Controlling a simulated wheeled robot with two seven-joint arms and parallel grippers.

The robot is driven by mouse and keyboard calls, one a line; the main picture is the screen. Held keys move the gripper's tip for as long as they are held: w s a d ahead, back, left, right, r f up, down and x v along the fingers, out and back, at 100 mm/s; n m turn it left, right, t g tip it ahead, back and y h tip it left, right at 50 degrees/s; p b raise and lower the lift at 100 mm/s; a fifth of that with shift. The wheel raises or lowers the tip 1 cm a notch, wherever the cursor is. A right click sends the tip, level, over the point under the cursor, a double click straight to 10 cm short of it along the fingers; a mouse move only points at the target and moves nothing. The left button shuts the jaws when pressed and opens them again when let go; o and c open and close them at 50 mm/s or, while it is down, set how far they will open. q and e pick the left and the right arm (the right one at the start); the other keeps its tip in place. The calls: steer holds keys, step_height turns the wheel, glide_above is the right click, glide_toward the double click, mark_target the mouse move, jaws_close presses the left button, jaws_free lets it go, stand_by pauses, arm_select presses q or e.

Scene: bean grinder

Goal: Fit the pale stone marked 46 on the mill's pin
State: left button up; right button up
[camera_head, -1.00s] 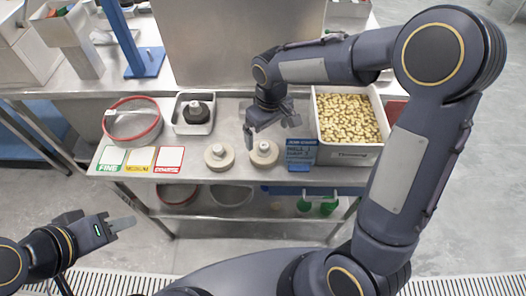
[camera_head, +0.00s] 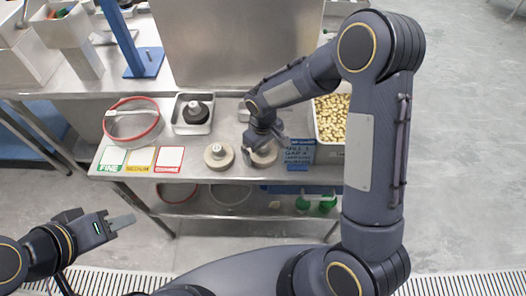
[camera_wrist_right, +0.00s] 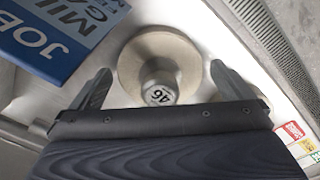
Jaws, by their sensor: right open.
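The pale round stone marked 46 (camera_wrist_right: 137,56) sits on the steel table. Its knob with the number (camera_wrist_right: 160,93) points up at the wrist camera. In the head view this stone (camera_head: 265,159) is partly hidden by my right gripper (camera_head: 263,153). In the right wrist view the gripper (camera_wrist_right: 160,69) is open, with a finger on each side of the stone's knob and visible gaps. My left gripper (camera_head: 121,222) is in front of the table, away from the stones; its finger gap is unclear. No mill pin can be made out for certain.
A second pale stone (camera_head: 219,157) sits just left. A blue sign (camera_head: 299,152) stands close on the right, before a bean bin (camera_head: 331,119). A metal tray (camera_head: 178,126) holds a black knobbed piece (camera_head: 195,112). A red-rimmed round container (camera_head: 133,123) and grind cards (camera_head: 141,160) are left.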

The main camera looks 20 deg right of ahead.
steer(key=c, duration=1.3)
steer(key=shift+r, duration=0.1)
